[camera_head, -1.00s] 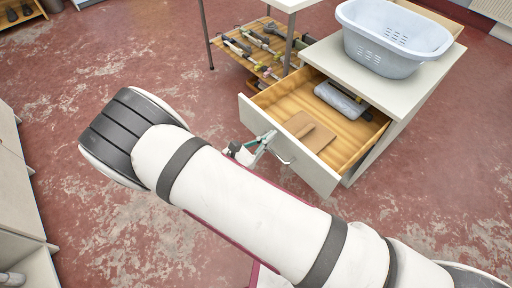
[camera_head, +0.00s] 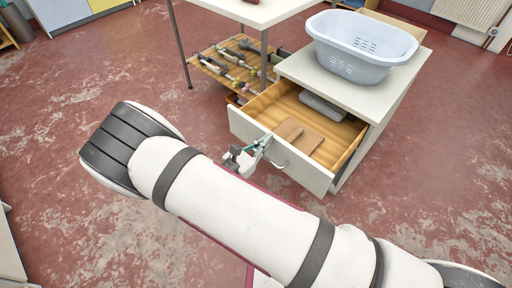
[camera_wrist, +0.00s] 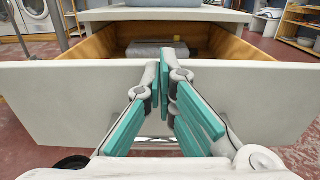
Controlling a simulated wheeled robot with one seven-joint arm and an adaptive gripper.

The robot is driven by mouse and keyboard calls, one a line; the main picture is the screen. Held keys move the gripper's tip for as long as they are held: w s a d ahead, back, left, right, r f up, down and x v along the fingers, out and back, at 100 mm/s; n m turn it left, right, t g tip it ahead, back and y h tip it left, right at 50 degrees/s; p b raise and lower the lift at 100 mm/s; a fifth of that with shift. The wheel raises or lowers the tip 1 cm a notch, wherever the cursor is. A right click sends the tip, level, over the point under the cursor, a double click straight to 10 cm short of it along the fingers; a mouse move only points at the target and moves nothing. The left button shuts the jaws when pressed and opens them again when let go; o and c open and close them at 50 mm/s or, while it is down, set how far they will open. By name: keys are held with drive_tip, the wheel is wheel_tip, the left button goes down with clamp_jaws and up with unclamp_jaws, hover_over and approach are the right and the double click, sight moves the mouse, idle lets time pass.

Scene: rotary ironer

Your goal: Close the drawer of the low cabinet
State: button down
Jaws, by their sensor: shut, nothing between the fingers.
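The low cabinet (camera_head: 352,92) is white with a pale top. Its drawer (camera_head: 233,122) is partly open, with a wooden inside and a white front panel. In the wrist view the drawer front (camera_wrist: 60,100) spans the picture. My gripper (camera_head: 264,142) is at the outer face of the drawer front near its top edge, beside the bar handle (camera_head: 279,162). In the wrist view my gripper (camera_wrist: 161,72) has its teal-padded fingers together and empty, their tips at the panel's upper edge. Exact contact is hard to tell.
A blue laundry basket (camera_head: 362,45) stands on the cabinet. Brown flat pieces (camera_head: 300,135) and a grey item (camera_head: 322,106) lie in the drawer. A table with a lower tool shelf (camera_head: 228,65) stands to the left. The red floor in front is clear.

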drive_tip(key=x, duration=2.1)
drive_tip(key=shift+w+d, duration=0.25)
drive_tip(key=shift+w, duration=0.05)
